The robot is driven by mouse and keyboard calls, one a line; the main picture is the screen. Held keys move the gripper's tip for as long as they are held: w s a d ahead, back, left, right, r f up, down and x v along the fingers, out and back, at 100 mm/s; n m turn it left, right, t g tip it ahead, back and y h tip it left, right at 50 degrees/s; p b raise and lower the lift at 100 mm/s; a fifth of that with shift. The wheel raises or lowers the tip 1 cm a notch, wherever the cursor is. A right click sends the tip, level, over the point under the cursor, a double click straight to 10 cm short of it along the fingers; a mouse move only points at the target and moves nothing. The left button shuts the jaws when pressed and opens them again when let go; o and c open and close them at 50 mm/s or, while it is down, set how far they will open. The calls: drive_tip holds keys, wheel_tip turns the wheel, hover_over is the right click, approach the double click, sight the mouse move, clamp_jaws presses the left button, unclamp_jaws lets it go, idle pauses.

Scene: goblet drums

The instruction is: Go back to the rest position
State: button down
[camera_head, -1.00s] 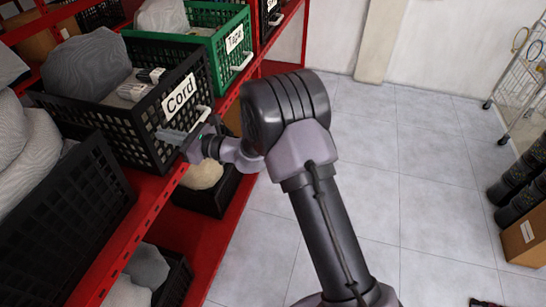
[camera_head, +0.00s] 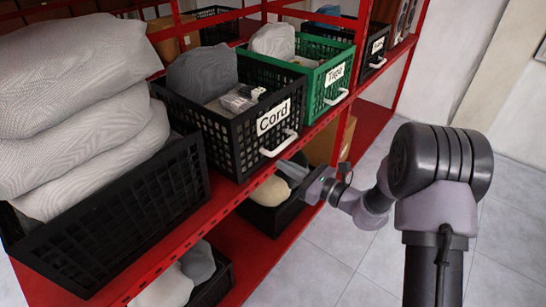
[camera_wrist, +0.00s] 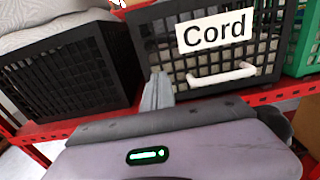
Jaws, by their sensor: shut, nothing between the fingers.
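My gripper (camera_head: 314,186) is at the right of the red shelf in the head view, just below and in front of the black crate labelled Cord (camera_head: 232,135). Its fingers are together with nothing between them; the closed fingertips also show in the wrist view (camera_wrist: 157,92). The Cord crate and its white handle (camera_wrist: 222,75) stand ahead of the fingers in the wrist view, and I cannot tell the exact gap. My arm stretches from the lower right of the head view.
A green crate labelled Tape (camera_head: 318,92) stands beside the Cord crate. A black crate with grey sacks (camera_head: 108,225) is at the left. Lower crates sit under the red shelf edge (camera_head: 232,200). The tiled floor (camera_head: 325,265) right of the shelf is open.

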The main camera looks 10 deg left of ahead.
drive_tip(key=s+r+n+g+h, duration=0.1)
drive_tip(key=s+r+n+g, duration=0.35)
drive_tip(key=s, duration=0.45)
drive_tip(key=s+r+n+g+h, duration=0.1)
drive_tip(key=s+r+n+g, duration=0.2)
drive_tip(key=s+r+n, duration=0.45)
drive_tip(key=s+d+n+t+h, duration=0.4)
drive_tip(key=s+d+n+h, duration=0.3)
drive_tip(key=s+d+h, duration=0.4)
drive_tip(key=s+d, duration=0.4)
drive_tip(key=s, duration=0.1)
drive_tip(key=shift+d+n+h, duration=0.3)
drive_tip(key=shift+d, duration=0.05)
